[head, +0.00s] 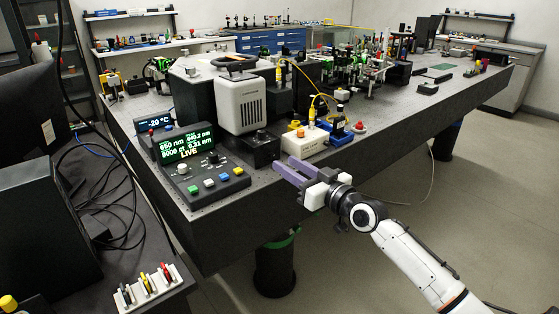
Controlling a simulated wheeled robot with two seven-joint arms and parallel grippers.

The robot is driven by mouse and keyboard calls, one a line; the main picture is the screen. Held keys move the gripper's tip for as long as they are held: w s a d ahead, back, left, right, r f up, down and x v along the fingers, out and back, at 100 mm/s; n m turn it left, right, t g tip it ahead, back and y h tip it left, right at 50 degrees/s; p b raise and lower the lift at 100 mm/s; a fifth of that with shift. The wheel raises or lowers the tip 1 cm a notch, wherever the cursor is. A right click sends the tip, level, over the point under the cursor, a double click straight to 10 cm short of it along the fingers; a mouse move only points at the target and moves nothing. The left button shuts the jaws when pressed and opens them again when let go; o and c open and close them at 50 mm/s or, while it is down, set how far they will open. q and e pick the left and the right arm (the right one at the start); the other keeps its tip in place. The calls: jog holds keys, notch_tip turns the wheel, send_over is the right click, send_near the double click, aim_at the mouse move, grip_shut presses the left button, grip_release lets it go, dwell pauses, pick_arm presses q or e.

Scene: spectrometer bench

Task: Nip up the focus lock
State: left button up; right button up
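My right gripper (284,163) is at the front edge of the optical bench, with its two purple-grey fingers pointing left. A gap shows between the fingers and nothing is seen in it. Just left of the fingertips is a small black block with a dark knob (261,136), in front of the pale vented housing (241,104). No label shows, so I cannot tell whether this knob is the focus lock. The fingertips look close to the block; I cannot tell whether they touch. My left gripper is out of view.
A control console (201,165) with a green-lit display stands left of the block. A cream box (306,142) and a blue mount (339,128) stand to the right. Crowded optics fill the bench behind.

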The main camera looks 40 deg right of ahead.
aim_at(273, 157)
jog(key=shift+w+a, duration=0.2)
jog(key=shift+w, duration=1.9)
grip_shut()
